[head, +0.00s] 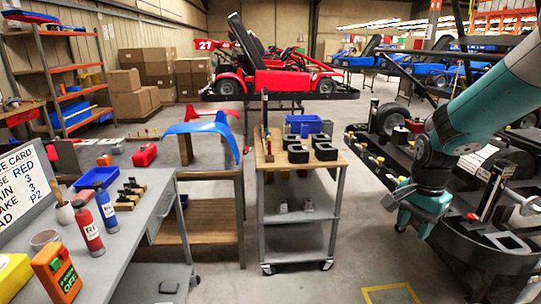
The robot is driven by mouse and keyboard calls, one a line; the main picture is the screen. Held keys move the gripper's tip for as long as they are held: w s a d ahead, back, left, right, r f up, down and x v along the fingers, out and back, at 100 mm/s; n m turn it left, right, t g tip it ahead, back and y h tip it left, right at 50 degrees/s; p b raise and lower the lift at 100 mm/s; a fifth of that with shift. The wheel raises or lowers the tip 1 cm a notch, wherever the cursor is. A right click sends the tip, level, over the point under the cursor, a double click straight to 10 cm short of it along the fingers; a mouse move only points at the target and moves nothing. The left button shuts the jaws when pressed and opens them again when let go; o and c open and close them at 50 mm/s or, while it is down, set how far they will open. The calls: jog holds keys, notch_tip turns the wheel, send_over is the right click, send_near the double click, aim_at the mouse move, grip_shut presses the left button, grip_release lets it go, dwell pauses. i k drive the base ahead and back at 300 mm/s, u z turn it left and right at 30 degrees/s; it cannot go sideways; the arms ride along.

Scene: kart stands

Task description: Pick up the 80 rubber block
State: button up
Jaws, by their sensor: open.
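I can read no "80" on any block, so I cannot tell which one is the 80 rubber block. Several dark blocks (298,154) sit on the wooden top of the grey trolley (262,186) in the middle. Other small dark pieces (130,191) stand on the left bench. A dark block-like part (508,242) also lies on the kart frame at the right. My gripper (403,217) hangs from my teal arm at the right, beside the kart frame and right of the trolley. It is open, and I see nothing held in it.
The kart frame (455,235) fills the right side. The left bench (150,225) holds bottles, a blue tray (97,177) and an orange box (57,274). A blue bin (304,124) stands at the trolley's back. Clear floor lies between trolley and kart.

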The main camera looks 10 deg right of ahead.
aim_at(323, 151)
jog(key=u, duration=0.25)
jog(key=i, duration=3.1)
jog(key=z, duration=1)
